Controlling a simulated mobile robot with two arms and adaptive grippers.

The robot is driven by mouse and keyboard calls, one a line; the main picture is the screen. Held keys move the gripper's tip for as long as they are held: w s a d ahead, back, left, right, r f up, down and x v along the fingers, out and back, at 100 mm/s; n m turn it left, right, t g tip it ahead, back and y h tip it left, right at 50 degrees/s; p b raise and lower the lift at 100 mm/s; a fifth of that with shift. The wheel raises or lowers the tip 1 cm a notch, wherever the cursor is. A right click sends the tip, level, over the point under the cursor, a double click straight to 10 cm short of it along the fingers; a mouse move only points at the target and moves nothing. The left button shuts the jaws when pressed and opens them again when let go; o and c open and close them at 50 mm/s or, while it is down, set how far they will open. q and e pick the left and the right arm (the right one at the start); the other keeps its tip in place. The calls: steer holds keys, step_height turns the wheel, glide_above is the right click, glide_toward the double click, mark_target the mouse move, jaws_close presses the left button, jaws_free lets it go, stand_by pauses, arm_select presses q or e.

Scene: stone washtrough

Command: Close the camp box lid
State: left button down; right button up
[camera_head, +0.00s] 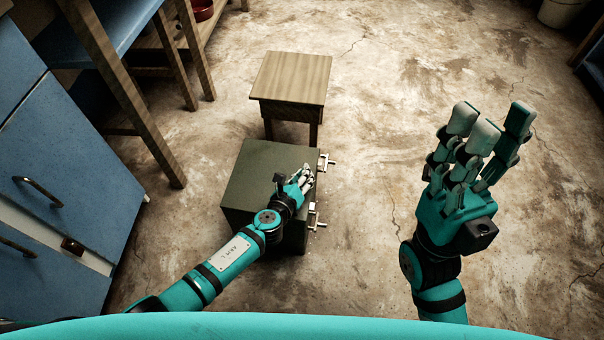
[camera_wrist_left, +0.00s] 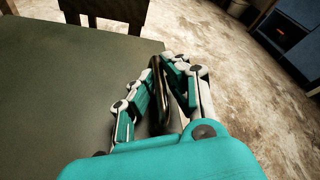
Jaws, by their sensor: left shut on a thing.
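The camp box (camera_head: 258,165) is a dark green box on the floor with metal latches (camera_head: 316,216) on its right side. Its lid (camera_wrist_left: 60,100) is a flat green surface facing up; I cannot tell whether a gap remains under it. My left gripper (camera_head: 304,178) is at the lid's right edge. In the left wrist view the fingers (camera_wrist_left: 160,85) are shut around a dark, narrow piece (camera_wrist_left: 158,92) at that edge, perhaps a handle. The fingers partly hide it. My right gripper (camera_head: 488,125) is open and empty, off to the right above the floor.
A small wooden stool (camera_head: 291,78) stands just behind the box. Blue cabinets (camera_head: 50,180) and a blue-topped wooden table (camera_head: 115,30) are at the left. A pale bucket (camera_head: 560,12) is at the far right. The floor right of the box is clear.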

arm_select(q)
steer(key=shift+s+f, duration=0.1)
steer(key=shift+f, duration=0.05)
steer(key=c, duration=1.7)
jaws_free()
steer(key=shift+f, duration=0.1)
steer(key=shift+o, duration=0.2)
steer(key=v, duration=1.2)
steer(key=shift+r, duration=0.25)
